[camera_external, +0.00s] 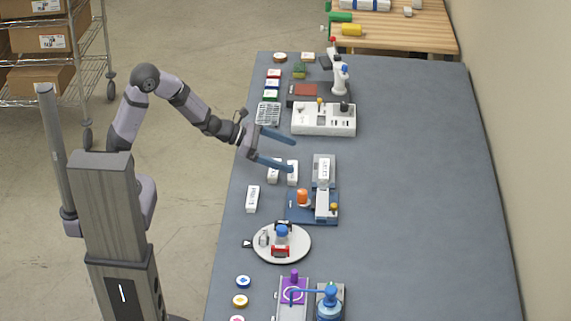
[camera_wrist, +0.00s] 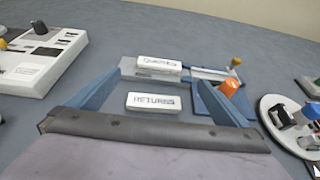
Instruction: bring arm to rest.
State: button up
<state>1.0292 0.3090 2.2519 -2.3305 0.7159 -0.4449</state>
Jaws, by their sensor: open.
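My gripper (camera_external: 291,155) is open, its two blue fingers spread wide and pointing right over the blue-grey table (camera_external: 410,190). In the wrist view my gripper (camera_wrist: 160,80) shows nothing held between its fingers. A white block labelled RETURNS (camera_wrist: 153,102) lies between the fingers in that picture. Another labelled white block (camera_wrist: 159,65) lies beyond it on a grey holder. In the external view, white blocks (camera_external: 292,174) lie just below the lower finger. How high the fingers are above the table is hard to tell.
A white control box (camera_external: 323,119) stands behind my gripper. A blue fixture with an orange knob (camera_external: 303,197) and a round white plate (camera_external: 262,255) are nearer the front. Another white block (camera_external: 252,198) lies near the left edge. The table's right half is clear.

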jog(key=shift+a+r, duration=0.1)
jog(key=shift+a, duration=0.15)
dwell(0.3)
jog(key=shift+a, duration=0.1)
jog(key=w+a+m+y+p, duration=0.2)
jog(key=a+m+y+p, duration=0.3)
jog(key=a, duration=2)
jog(key=w+a+m+y+p, duration=0.3)
jog(key=a+m, duration=1)
jog(key=a, duration=1.2)
jog(key=y+p, duration=0.2)
jog(key=y, duration=0.3)
jog(key=shift+w, duration=0.25)
